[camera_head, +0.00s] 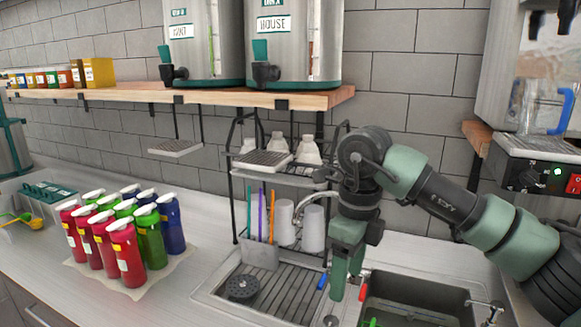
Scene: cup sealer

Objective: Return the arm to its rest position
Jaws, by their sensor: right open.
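My right arm (440,195), green and dark grey, comes in from the right edge and bends down at a wrist in the middle right. My right gripper (347,272) points down, open, with nothing seen between its fingers. It hangs in front of the wire rack, over the area between the drainer and the sink basin. Its height above the counter is hard to judge. My left arm and gripper are out of view.
A wire rack (234,190) with white cups stands behind the gripper. A drainer (262,297) and sink basin (410,303) lie below. Colored bottles (125,250) stand at left. A wooden shelf (310,98) holds dispensers. A machine (520,172) with a green light is at right.

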